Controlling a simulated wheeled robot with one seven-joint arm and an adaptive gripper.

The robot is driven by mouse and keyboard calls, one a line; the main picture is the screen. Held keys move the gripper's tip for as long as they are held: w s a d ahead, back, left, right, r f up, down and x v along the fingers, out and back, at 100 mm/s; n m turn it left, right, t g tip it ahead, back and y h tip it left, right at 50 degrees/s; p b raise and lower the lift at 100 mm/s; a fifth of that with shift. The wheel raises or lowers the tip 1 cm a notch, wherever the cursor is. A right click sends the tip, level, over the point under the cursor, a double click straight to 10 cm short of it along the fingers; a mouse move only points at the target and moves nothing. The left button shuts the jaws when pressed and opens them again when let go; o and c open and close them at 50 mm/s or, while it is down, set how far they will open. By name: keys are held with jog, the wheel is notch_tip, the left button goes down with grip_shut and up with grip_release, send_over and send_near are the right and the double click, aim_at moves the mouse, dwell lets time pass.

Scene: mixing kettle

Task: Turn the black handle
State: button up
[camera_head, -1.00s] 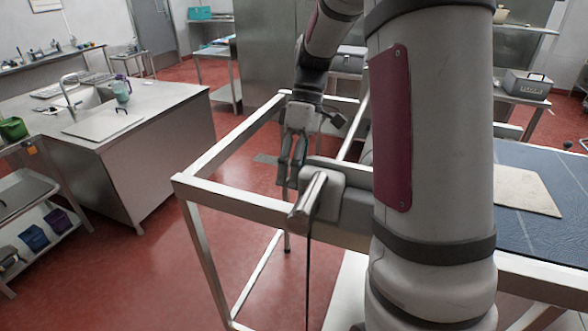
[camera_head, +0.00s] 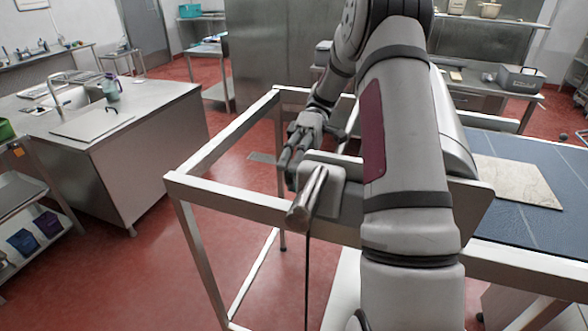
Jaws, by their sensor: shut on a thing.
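My gripper (camera_head: 287,163) is at the middle of the view, its dark fingers slanting down to the left, close together. Their tips are at the far left side of a grey housing (camera_head: 322,180) on the steel frame. A shiny metal cylinder (camera_head: 307,197) sticks out of this housing towards me. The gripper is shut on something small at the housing. I cannot make out the black handle apart from the dark fingers; the housing partly hides the spot. My arm fills the middle right of the view and hides part of the frame.
The open steel frame (camera_head: 222,203) surrounds the gripper area, with red floor below. A blue mat with a light board (camera_head: 515,180) lies at the right. A sink counter (camera_head: 150,105) stands at the left, with clear floor between.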

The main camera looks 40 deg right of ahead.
jog(key=shift+y, duration=0.4)
jog(key=o, duration=1.2)
jog(key=shift+c, duration=0.2)
